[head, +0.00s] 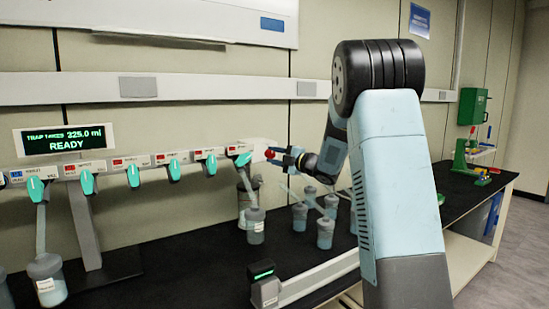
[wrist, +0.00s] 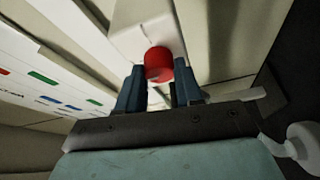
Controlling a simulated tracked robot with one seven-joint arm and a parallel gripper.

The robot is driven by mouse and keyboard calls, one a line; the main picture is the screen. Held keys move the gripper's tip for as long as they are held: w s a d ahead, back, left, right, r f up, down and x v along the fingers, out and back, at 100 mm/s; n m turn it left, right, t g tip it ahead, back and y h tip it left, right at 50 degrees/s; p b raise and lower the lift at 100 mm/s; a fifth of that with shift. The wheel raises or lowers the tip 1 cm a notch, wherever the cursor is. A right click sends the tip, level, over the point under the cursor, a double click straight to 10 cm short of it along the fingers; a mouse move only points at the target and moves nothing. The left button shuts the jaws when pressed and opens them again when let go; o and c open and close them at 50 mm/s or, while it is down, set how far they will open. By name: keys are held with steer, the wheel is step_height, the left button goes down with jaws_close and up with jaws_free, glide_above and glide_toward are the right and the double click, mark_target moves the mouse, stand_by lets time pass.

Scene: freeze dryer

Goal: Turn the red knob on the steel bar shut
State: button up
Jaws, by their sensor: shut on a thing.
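The red knob (head: 270,154) sits at the right end of the steel bar (head: 142,162), which carries a row of green valve handles. In the wrist view the red knob (wrist: 158,64) is at the top centre, on the pale end of the bar (wrist: 140,22). My gripper (head: 284,156) reaches the knob from the right. In the wrist view my gripper (wrist: 155,88) has one dark finger on each side of the knob, shut on it. The contact faces of the fingers are partly hidden.
A display (head: 64,139) reading READY stands above the bar's left part. Several capped flasks (head: 325,233) stand on the black bench (head: 190,275) below. A small dark device (head: 265,284) stands at the front. A green wall box (head: 472,106) is at the far right.

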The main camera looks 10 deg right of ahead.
steer(key=shift+a+f, duration=0.2)
steer(key=shift+f, duration=0.1)
steer(key=o, duration=0.7)
steer(key=shift+c, duration=0.2)
steer(key=o, duration=0.4)
steer(key=shift+r, duration=0.2)
steer(key=shift+s+d, duration=0.1)
steer(key=shift+d, duration=0.05)
steer(key=v, duration=1.3)
steer(key=shift+s+d+f, duration=0.15)
steer(key=shift+d, duration=0.05)
